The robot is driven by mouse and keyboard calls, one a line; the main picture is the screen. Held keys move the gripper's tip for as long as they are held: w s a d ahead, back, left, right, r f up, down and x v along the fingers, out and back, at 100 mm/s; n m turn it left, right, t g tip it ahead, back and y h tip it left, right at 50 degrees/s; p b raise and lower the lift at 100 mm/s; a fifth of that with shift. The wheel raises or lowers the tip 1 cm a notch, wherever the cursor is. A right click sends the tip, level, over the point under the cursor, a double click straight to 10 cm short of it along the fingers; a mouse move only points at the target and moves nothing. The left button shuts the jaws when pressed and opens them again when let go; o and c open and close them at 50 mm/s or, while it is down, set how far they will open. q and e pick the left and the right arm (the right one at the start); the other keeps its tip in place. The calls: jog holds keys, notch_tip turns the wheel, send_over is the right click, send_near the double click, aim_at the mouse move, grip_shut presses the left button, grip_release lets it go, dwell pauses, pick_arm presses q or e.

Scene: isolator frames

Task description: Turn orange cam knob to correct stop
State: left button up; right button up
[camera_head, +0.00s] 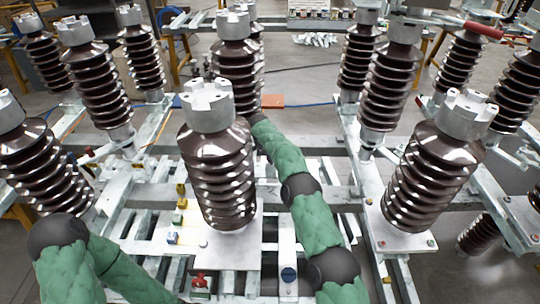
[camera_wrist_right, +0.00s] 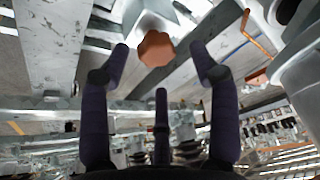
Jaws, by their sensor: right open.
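The orange cam knob (camera_wrist_right: 156,48) shows in the right wrist view as a lobed orange cap on a pale block. My right gripper (camera_wrist_right: 160,62) is open, with two dark fingers spread left and right of the knob and a third finger below it. The knob lies between the two outer fingertips in the picture; I see no finger clearly touching it. In the head view my right arm reaches behind the central brown insulator (camera_head: 215,175), which hides the gripper and the knob. My left arm is at the lower left, its gripper out of view.
Brown ribbed insulators stand on both sides, including one on the right (camera_head: 430,175), on pale metal frames. A red knob (camera_head: 200,281), a blue knob (camera_head: 288,273) and yellow fittings (camera_head: 181,190) sit near the central insulator. Wrist view: a metal beam (camera_wrist_right: 53,45) is at left.

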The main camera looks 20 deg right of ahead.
jog(key=v, duration=1)
jog(key=shift+w+r, duration=0.1)
jog(key=shift+w, duration=0.05)
jog(key=d+f+n+y+p, duration=0.25)
jog(key=d+n+y, duration=0.25)
jog(key=n, duration=0.8)
jog(key=shift+t, duration=0.3)
jog(key=b+x, duration=0.1)
jog(key=x, duration=0.8)
jog(key=shift+d+f, duration=0.1)
jog(key=shift+f, duration=0.2)
jog(key=c, duration=1.1)
